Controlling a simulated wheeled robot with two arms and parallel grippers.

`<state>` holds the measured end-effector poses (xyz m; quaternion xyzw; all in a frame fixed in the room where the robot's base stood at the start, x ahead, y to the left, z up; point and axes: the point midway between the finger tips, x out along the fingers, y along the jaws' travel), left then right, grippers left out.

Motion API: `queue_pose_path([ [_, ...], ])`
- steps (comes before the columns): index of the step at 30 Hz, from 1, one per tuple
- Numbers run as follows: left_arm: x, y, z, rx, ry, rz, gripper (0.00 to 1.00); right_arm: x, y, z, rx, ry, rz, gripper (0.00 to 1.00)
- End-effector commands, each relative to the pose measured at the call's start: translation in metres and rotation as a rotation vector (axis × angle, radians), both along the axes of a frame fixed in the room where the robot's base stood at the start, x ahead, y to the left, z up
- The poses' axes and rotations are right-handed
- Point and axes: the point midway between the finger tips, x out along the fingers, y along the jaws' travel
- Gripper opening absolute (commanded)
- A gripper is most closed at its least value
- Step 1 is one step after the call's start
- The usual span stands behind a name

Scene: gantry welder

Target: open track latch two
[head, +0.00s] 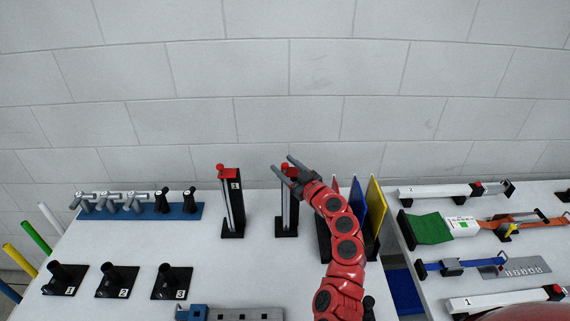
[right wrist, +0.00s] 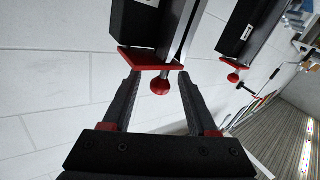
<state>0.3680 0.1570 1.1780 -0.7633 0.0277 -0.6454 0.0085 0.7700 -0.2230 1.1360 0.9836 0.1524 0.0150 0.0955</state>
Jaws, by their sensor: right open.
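Two upright black track latches with silver rails stand on the left table near the wall. The left one (head: 232,205), labelled 1, has a red cap and knob on top. The second track latch (head: 286,215) stands to its right, its top partly hidden by my right gripper (head: 284,165). In the right wrist view, this latch's red plate (right wrist: 152,60) and round red knob (right wrist: 159,86) show close up. The open fingers (right wrist: 158,78) are on either side of the knob, with gaps. The other latch (right wrist: 250,30) is farther right there. My left gripper is not in view.
Close right of the second latch stand upright coloured panels, blue (head: 357,205) and yellow (head: 376,215). A blue rack (head: 150,213) with several handles is at the left. A second table (head: 415,275) on the right, across a gap, holds straps and more latches.

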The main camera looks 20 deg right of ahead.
Motion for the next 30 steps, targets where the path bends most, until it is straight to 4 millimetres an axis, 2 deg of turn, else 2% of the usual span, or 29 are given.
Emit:
queue_pose_path([
  [9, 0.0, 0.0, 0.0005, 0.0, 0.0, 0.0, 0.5, 0.0017, 0.0007, -0.0005, 0.001, 0.001, 0.001, 0.59],
  [19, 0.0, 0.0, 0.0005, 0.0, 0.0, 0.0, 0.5, 0.0015, 0.0008, -0.0004, 0.001, 0.0, 0.001, 0.0],
  [30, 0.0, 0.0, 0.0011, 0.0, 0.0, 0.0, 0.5, 0.0022, 0.0027, 0.0001, 0.0, 0.001, -0.012, 0.0],
])
